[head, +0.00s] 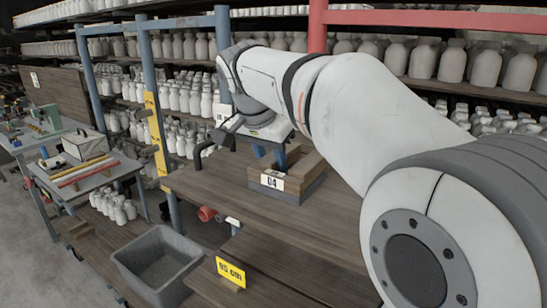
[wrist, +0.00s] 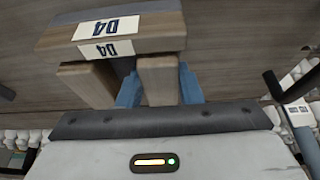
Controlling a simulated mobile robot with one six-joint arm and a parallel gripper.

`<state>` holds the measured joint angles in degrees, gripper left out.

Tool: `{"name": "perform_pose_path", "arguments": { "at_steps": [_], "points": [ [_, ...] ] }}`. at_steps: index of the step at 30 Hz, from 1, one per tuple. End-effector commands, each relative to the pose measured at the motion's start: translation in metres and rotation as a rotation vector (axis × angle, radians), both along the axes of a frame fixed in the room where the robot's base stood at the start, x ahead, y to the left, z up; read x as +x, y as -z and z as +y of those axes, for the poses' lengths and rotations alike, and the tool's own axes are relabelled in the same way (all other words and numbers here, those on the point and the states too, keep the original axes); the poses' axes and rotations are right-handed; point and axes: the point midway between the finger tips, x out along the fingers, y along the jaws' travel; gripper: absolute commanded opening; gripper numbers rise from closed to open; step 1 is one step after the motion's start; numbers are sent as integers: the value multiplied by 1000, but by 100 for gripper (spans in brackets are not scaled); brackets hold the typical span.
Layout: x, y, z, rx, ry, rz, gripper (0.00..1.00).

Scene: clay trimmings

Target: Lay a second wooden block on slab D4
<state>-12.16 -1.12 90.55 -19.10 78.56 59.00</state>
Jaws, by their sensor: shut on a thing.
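In the wrist view my gripper (wrist: 160,90) is shut on a wooden block (wrist: 158,78), one blue finger on each side. Another wooden block (wrist: 85,83) is beside it, with a gap between them. Whether the held block touches the slab is unclear.
A grey tub (head: 163,262) and a yellow 65 cm sign (head: 231,271) are lower at the front. A small table (head: 85,172) stands left.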

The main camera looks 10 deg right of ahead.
Motion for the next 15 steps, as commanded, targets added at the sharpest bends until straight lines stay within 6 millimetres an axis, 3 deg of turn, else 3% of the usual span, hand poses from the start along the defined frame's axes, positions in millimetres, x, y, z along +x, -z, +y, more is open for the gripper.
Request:
{"name": "perform_pose_path", "arguments": {
  "at_steps": [5, 6, 15],
  "points": [
    [0, 0, 0, 0, 0, 0, 9],
    [0, 0, 0, 0, 0, 0, 33],
    [0, 0, 0, 0, 1, 0, 58]
  ]
}}
